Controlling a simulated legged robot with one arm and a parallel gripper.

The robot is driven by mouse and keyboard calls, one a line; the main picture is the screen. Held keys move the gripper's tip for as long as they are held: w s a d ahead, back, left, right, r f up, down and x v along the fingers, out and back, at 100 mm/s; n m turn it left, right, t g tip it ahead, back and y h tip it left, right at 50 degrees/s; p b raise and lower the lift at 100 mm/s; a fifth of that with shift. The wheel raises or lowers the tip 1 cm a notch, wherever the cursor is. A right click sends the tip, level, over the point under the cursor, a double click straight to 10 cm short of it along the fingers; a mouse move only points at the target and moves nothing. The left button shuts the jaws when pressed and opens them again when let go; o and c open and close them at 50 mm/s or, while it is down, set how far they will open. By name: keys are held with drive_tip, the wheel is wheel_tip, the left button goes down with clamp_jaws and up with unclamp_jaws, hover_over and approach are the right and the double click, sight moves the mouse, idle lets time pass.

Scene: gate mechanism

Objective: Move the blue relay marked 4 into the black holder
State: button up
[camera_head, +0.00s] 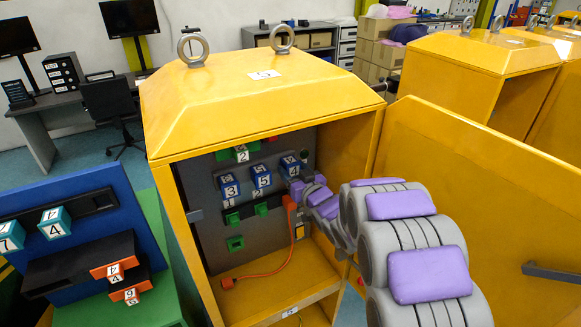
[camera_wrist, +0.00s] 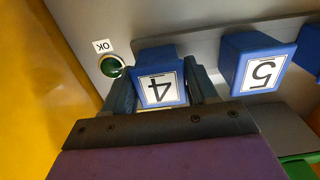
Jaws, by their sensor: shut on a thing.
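The blue relay marked 4 (camera_head: 290,161) sits at the right end of the row on the grey panel inside the yellow cabinet. It also shows in the wrist view (camera_wrist: 160,76), its label upside down, between my fingers. My gripper (camera_wrist: 161,88) is shut on it; my gripper also shows in the head view (camera_head: 297,183), partly hidden by my arm. The relay is still at the panel. On the blue board at the left are a black strip (camera_head: 96,202) and a black box-like holder (camera_head: 75,265); I cannot tell which is the black holder meant.
Blue relays marked 5 (camera_head: 261,175) and 3 (camera_head: 229,186) sit left of relay 4. Teal relays (camera_head: 55,223) and orange relays (camera_head: 115,271) are on the left board. A green button (camera_wrist: 112,66) marked OK is near my gripper. The open cabinet door (camera_head: 480,190) stands right.

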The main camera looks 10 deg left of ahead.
sight(294, 172)
drive_tip(key=shift+s+d, duration=0.1)
drive_tip(key=shift+s, duration=0.25)
idle(0.6)
drive_tip(key=shift+s+d, duration=0.25)
drive_tip(key=shift+s, duration=0.2)
drive_tip(key=shift+v, duration=1.95)
